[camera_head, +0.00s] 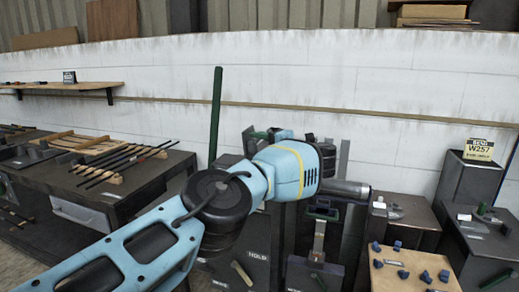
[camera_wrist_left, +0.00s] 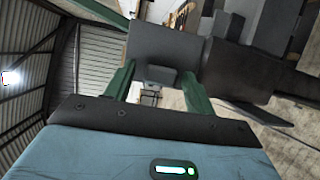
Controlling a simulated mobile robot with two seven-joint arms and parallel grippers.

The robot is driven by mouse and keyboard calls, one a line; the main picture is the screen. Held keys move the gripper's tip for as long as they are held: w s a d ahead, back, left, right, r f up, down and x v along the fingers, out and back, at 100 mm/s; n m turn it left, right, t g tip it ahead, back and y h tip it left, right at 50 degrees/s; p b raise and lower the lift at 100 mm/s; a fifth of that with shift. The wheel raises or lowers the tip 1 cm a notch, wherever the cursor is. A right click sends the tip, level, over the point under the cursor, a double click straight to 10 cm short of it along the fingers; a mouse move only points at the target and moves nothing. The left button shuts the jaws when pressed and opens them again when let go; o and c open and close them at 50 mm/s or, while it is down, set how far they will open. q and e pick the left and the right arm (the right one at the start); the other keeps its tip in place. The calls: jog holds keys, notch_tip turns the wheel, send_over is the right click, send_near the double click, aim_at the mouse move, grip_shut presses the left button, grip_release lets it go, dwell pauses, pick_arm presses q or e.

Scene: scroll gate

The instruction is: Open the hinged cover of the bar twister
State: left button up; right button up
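In the head view my left arm reaches in from the lower left, and its wrist hides most of the machine behind it. In the left wrist view the two green fingers of my left gripper (camera_wrist_left: 157,88) stand apart. A small dark grey tab (camera_wrist_left: 156,73) sits between them, with narrow gaps at its sides. The tab joins a dark grey, rounded body (camera_wrist_left: 165,42), which looks like the bar twister's cover. A grey cylinder (camera_head: 345,188) sticks out right of my wrist in the head view. Whether the cover is raised cannot be told. My right gripper is not in view.
A tall green post (camera_head: 216,115) rises behind my arm. A bench with several dark bars (camera_head: 125,160) stands at left. A wooden board with several blue pieces (camera_head: 412,272) is at lower right. Dark cabinets (camera_head: 465,185) and a W257 sign (camera_head: 482,149) stand at right.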

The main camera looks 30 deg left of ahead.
pick_arm(q)
jog(key=shift+d, duration=0.1)
jog(key=d, duration=0.2)
jog(key=s+d, duration=0.1)
jog(key=d, duration=0.4)
jog(key=shift+s+d+r, duration=0.15)
jog(key=shift+d+r, duration=0.1)
jog(key=shift+r, duration=0.05)
dwell(0.4)
